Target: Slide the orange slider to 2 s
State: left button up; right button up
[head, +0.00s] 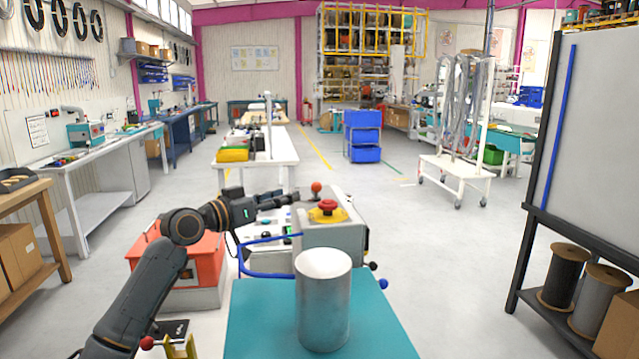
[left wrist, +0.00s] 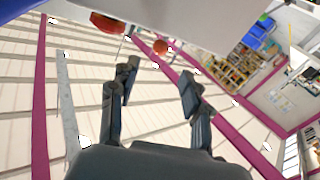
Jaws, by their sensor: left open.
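My left gripper (head: 290,198) reaches in from the left over the grey-white machine (head: 338,240). Its fingers point right, towards an orange ball knob (head: 316,187). In the left wrist view the two fingers (left wrist: 158,74) are apart with nothing between them. An orange ball (left wrist: 160,46) shows beyond the fingertips there, and a larger red-orange part (left wrist: 107,22) is at the top edge. A red mushroom button (head: 328,204) sits on a yellow base on the machine top. I cannot make out a slider scale or a 2 s mark. My right gripper is not in view.
A large pale cylinder (head: 323,300) stands on a teal surface (head: 255,318) in front of the machine. A blue tube handle (head: 262,274) is at the machine's left side. An orange-red box (head: 200,263) is below my left arm. A black rack with spools (head: 565,275) stands right.

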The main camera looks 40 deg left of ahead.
aim_at(312, 187)
pick_arm(q)
jog(key=w+p, duration=0.1)
jog(key=w, duration=0.2)
jog(key=w+p, duration=0.1)
jog(key=w, duration=0.2)
jog(key=w+p, duration=0.1)
jog(key=w, duration=0.2)
jog(key=shift+d+r, duration=0.15)
jog(key=shift+d, duration=0.15)
jog(key=shift+w+p, duration=0.35)
jog(key=shift+w, duration=0.05)
jog(key=shift+w+d+f, duration=0.15)
jog(key=shift+w+f, duration=0.05)
jog(key=shift+w, duration=0.3)
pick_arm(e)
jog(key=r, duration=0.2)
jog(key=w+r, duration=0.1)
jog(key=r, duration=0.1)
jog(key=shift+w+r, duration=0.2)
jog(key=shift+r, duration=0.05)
pick_arm(q)
grip_shut()
